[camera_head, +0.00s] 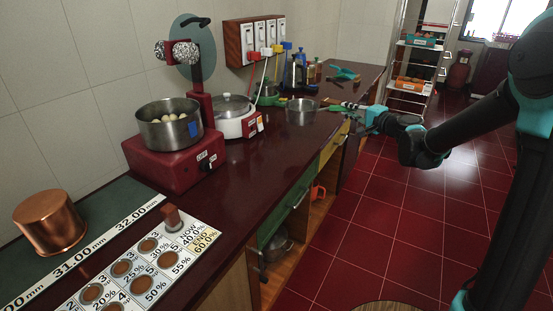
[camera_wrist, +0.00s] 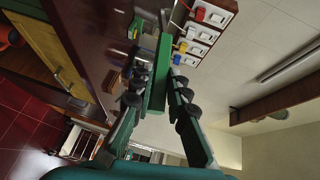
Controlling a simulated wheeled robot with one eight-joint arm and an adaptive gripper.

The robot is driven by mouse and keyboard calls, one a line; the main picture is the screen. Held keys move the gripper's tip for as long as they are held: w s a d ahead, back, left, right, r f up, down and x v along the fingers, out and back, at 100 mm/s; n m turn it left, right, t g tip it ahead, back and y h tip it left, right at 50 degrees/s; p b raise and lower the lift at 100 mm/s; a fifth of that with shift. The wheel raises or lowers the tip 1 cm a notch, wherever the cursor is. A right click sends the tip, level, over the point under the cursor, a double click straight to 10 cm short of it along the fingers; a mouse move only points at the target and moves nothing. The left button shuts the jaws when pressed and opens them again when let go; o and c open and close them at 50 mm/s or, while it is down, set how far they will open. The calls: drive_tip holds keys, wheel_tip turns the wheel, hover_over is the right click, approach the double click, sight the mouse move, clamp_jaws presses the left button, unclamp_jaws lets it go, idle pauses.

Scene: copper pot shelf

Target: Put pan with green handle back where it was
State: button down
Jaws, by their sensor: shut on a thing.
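The metal pan (camera_head: 300,112) shows in the head view over the far part of the dark red counter. Its green handle (camera_head: 336,108) points right, toward my gripper (camera_head: 354,107). In the wrist view, the green handle (camera_wrist: 159,72) lies between the two fingers of my gripper (camera_wrist: 158,92), which is shut on it. I cannot tell whether the pan's base touches the counter.
A red burner (camera_head: 175,160) with a steel pot (camera_head: 169,124) and a white cooker (camera_head: 236,118) stand left of the pan. Bottles and a dark press (camera_head: 295,73) stand behind it. A copper pot (camera_head: 50,222) is at near left. Red floor (camera_head: 400,215) right of the counter is clear.

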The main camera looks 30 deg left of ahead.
drive_tip(key=s+a+r+n+g+y, duration=0.2)
drive_tip(key=s+a+r+n+g, duration=0.15)
drive_tip(key=s+a+r, duration=0.3)
wheel_tip(320, 180, down, 19)
drive_tip(key=shift+f+m, duration=0.2)
drive_tip(key=shift+m, duration=0.15)
drive_tip(key=shift+f, duration=0.1)
drive_tip(key=c, duration=1.5)
unclamp_jaws()
